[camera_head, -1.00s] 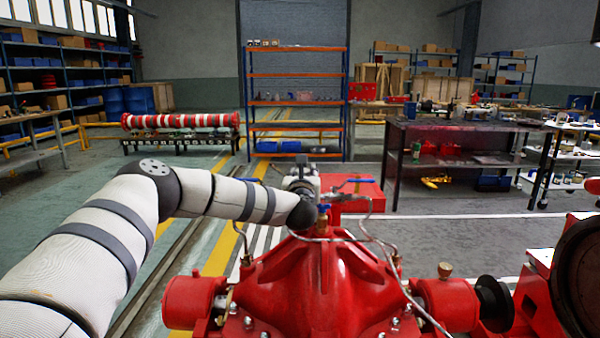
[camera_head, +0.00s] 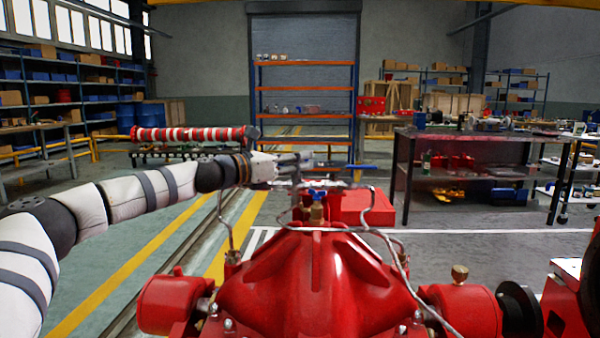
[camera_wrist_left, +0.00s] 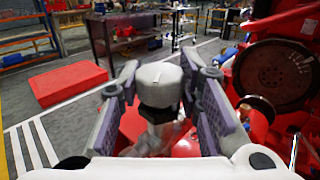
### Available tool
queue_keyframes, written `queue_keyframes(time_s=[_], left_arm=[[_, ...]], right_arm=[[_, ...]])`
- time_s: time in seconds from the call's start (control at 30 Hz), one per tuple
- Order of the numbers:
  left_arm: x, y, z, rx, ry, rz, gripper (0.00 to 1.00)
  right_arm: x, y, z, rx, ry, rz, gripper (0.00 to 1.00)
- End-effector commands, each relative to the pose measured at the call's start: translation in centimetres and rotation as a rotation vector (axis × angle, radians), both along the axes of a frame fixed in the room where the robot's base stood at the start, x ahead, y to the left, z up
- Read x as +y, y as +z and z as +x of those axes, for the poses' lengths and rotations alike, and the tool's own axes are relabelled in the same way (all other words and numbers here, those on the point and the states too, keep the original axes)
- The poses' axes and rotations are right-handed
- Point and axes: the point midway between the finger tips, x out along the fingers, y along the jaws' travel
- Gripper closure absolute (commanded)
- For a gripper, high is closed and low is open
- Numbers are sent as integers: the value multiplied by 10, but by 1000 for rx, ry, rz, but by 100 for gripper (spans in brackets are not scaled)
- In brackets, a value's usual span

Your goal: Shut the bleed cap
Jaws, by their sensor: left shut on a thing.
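A pale grey round cap on a darker neck, which I take as the bleed cap (camera_wrist_left: 158,82), stands between the two finger pads of my left gripper (camera_wrist_left: 160,100) in the left wrist view. The pads lie along its sides, and the gripper is shut on it. In the head view my left gripper (camera_head: 300,163) reaches in from the left, above the red pump casing (camera_head: 312,275), and the cap cannot be made out there. My right gripper is not in view.
A brass fitting with a blue top (camera_head: 317,205) stands on the casing close below the gripper. A blue lever (camera_head: 347,167) lies to its right. Thin metal pipes (camera_head: 393,250) curve over the casing. A red box (camera_head: 362,206) is behind on the floor.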

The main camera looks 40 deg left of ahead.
Motion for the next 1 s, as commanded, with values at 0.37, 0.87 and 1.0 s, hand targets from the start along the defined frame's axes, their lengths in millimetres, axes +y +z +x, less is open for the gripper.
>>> queue_keyframes(time_s=[0.37,0.87,1.0], left_arm=[[0,1,0,0,-77,0,96],[0,1,0,0,-80,-2,47],[0,1,1,1,-81,-2,47]], right_arm=[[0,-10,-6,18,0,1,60],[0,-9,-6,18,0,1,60],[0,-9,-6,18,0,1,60]])
